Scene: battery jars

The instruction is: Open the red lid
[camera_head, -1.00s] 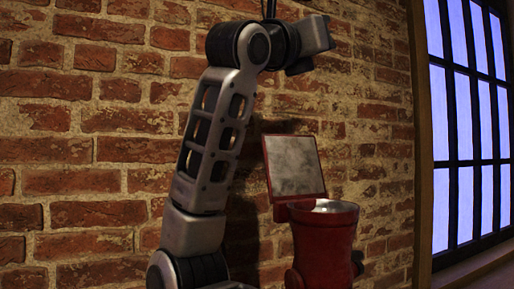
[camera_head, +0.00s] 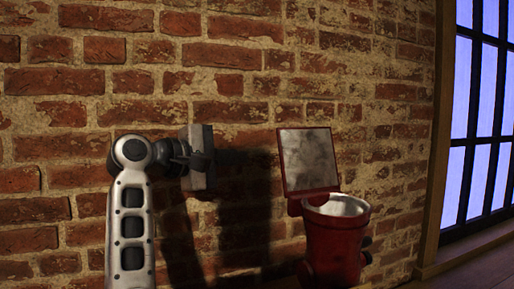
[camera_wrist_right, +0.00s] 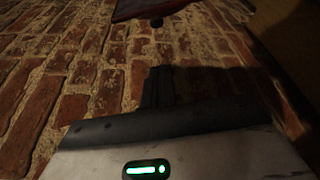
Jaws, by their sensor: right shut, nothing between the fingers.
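The red jar (camera_head: 336,235) stands at the right of centre in the head view, with a pale rim and an open mouth. Its red lid (camera_head: 308,160) stands open, tilted up behind the mouth, with its grey mottled inner face showing. My right gripper (camera_head: 203,160) is left of the lid, apart from it and empty. In the right wrist view its dark fingers (camera_wrist_right: 156,86) are together. A red part, jar or lid, I cannot tell which, shows at the top edge there (camera_wrist_right: 148,8). My left gripper is not in view.
A brick wall (camera_head: 240,60) runs behind the jar and my arm. A window with dark bars (camera_head: 485,120) and a ledge (camera_head: 480,262) are at the right. The space between my gripper and the lid is clear.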

